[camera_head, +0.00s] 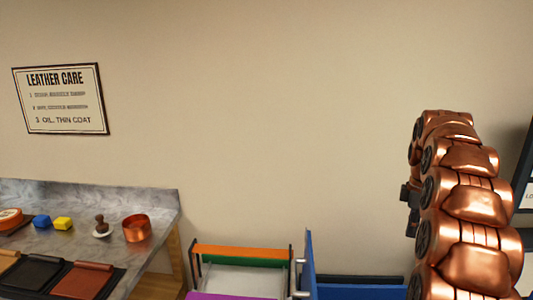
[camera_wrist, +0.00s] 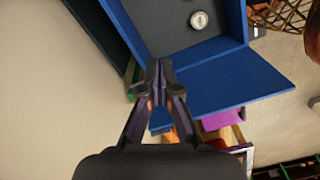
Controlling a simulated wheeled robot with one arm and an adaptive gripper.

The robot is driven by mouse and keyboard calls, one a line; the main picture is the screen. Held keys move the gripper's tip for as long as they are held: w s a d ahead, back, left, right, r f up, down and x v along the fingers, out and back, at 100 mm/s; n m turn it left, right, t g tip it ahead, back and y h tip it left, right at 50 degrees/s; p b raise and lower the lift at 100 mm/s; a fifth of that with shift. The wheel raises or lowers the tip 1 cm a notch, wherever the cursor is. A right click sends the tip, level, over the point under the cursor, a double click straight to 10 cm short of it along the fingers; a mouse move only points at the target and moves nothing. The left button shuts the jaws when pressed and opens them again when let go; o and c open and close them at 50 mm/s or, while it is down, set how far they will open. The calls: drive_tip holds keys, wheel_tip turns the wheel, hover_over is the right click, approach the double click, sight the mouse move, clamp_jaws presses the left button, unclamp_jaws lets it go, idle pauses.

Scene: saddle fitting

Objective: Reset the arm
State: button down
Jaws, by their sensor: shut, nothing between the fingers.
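My gripper (camera_wrist: 158,66) shows in the wrist view with its two dark fingers together and nothing between them. Beyond the fingertips is an open blue box or cabinet (camera_wrist: 237,87) with a dark inside. A small round white-topped item (camera_wrist: 199,20) is inside it. I cannot tell whether the fingertips touch the blue edge. In the head view my copper-coloured arm rises at the right, and its gripper is not clearly visible there.
A rack with an orange bar (camera_head: 243,253) and an upright blue panel (camera_head: 309,262) stand low centre. The upper middle is clear wall.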

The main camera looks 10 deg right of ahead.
drive_tip(key=s+a+m, duration=0.2)
drive_tip(key=s+a, duration=0.4)
drive_tip(key=a, duration=0.5)
drive_tip(key=s+a+m, duration=0.3)
drive_tip(key=s+a, duration=0.3)
drive_tip(key=a, duration=0.5)
drive_tip(key=s+a+f+m, duration=0.1)
drive_tip(key=s+a+f, duration=0.1)
drive_tip(key=s, duration=0.4)
drive_tip(key=s+a+f+m+g, duration=0.1)
drive_tip(key=s+a+f+m, duration=0.1)
drive_tip(key=s+a, duration=0.3)
drive_tip(key=s+a+f+m, duration=0.2)
drive_tip(key=s+a+f, duration=0.1)
drive_tip(key=s, duration=0.6)
drive_tip(key=shift+s+a+g, duration=0.25)
drive_tip(key=shift+a+g, duration=0.05)
drive_tip(key=shift+a, duration=0.1)
drive_tip(key=shift+a, duration=0.1)
